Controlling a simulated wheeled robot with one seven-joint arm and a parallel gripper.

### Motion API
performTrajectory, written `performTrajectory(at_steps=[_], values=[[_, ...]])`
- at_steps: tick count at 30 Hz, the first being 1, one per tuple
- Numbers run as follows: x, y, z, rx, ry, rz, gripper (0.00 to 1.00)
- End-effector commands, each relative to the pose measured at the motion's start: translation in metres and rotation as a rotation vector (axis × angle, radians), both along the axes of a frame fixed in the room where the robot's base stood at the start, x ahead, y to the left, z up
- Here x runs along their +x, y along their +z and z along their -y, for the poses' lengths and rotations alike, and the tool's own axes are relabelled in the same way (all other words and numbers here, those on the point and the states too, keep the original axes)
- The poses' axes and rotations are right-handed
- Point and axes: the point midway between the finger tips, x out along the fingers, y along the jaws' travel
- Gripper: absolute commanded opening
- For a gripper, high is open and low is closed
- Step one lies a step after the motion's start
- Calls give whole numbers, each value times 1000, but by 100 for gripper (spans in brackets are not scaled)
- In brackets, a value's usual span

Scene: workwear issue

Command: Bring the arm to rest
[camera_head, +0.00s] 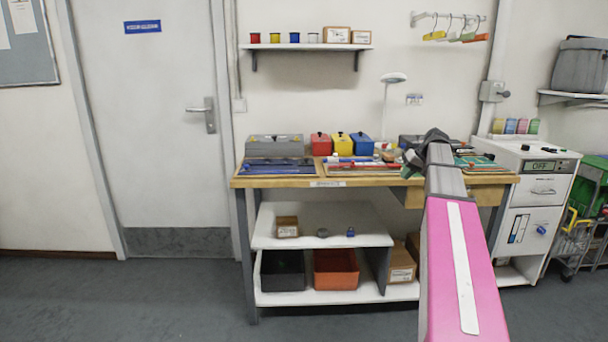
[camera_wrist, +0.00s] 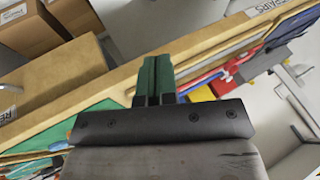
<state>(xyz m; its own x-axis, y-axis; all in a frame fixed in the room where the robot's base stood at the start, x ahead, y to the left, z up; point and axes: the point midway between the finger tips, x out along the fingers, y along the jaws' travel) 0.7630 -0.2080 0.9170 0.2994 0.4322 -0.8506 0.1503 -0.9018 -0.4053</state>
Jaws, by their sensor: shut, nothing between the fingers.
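My gripper (camera_head: 410,164) is at the end of my arm, which reaches forward from the lower right in the head view toward the right half of the workbench (camera_head: 280,182). In the wrist view the two green fingers of my gripper (camera_wrist: 158,62) lie side by side against each other, with nothing between them. The wooden front edge of the bench (camera_wrist: 120,85) runs slantwise behind the fingers in the wrist view. I cannot tell how far above the bench top the fingertips are. My arm hides part of the bench's right side.
Trays with tools (camera_head: 280,167) cover the bench top, with red, yellow and blue boxes (camera_head: 342,144) behind. A lamp (camera_head: 393,78) stands at the back. Bins (camera_head: 336,280) and boxes sit on the shelves below. A white cabinet (camera_head: 535,195) stands right. The floor at left (camera_head: 120,300) is clear.

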Motion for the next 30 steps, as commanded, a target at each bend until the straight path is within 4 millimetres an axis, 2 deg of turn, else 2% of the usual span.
performTrajectory(at_steps=[1,5,8,12,18,24,30], values=[[-8,-16,-10,-6,-4,-16,0],[-25,-58,-36,-33,-22,-61,0],[-46,-101,-62,-67,-39,-106,0],[-82,-160,-99,-122,-59,-167,0],[-140,-233,-143,-214,-81,-239,0],[-207,-291,-179,-313,-88,-291,0],[-263,-329,-200,-398,-87,-321,0]])
